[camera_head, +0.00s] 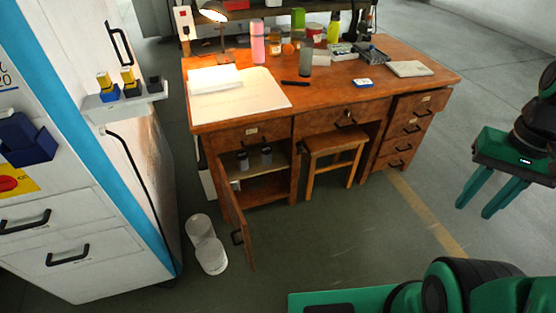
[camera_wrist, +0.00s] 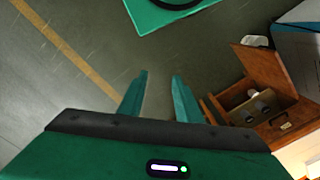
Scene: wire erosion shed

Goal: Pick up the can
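Two small dark grey cylinders with light tops, which look like cans, stand inside the open left cabinet of the wooden desk: a left one (camera_head: 242,160) and a right one (camera_head: 266,154). They also show small at the right of the wrist view (camera_wrist: 262,107). A red can-like container (camera_head: 315,31) stands at the back of the desktop. I cannot tell which one is the task's can. My gripper (camera_head: 474,211) is open and empty, in the air right of the desk, well apart from all of these. Its spread fingers also show in the wrist view (camera_wrist: 160,76).
The cabinet door (camera_head: 236,215) stands open toward the front. A stool (camera_head: 334,150) is under the wooden desk (camera_head: 360,95). White buckets (camera_head: 211,256) stand on the floor by the white machine (camera_head: 75,215) at left. Floor before the desk is clear.

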